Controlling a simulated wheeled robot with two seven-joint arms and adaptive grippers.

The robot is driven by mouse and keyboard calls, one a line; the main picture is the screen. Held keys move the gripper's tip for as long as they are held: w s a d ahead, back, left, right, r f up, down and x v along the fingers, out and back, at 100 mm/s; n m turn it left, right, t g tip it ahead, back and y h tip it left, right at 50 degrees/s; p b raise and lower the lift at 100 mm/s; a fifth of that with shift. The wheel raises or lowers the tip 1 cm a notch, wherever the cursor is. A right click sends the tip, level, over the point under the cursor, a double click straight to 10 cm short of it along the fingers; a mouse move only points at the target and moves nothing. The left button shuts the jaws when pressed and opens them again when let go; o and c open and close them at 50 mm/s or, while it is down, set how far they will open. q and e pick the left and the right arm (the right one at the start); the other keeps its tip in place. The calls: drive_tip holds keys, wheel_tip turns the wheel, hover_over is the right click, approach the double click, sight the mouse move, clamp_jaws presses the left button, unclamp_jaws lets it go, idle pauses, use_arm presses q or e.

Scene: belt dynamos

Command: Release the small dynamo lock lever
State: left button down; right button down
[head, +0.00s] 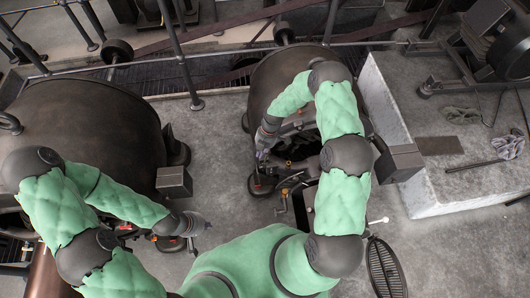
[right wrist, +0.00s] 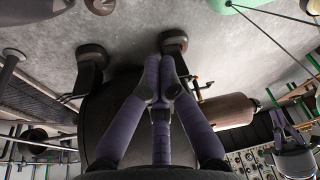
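The small dynamo (head: 262,88) is the dark rounded machine at upper centre in the head view, partly covered by my right arm. Small levers and fittings (head: 285,202) stand at its near side, one with a yellowish end; I cannot tell which is the lock lever. My right gripper (head: 262,153) points down at the dynamo's left front. In the right wrist view its purple fingers (right wrist: 160,68) meet at the tips with nothing visible between them. A small red-tipped lever (right wrist: 197,84) shows just right of the fingertips, apart from them. My left gripper (head: 202,225) is low, left of centre; its fingers are too small to read.
A larger dark dynamo (head: 85,130) fills the left. Railings (head: 184,60) and a belt (head: 235,32) run behind. Grey floor (head: 222,130) is open between the dynamos.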

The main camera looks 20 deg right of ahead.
drive_tip(key=d+r+p, duration=0.1)
drive_tip(key=d+r, duration=0.5)
drive_tip(key=d, duration=0.1)
idle(0.5)
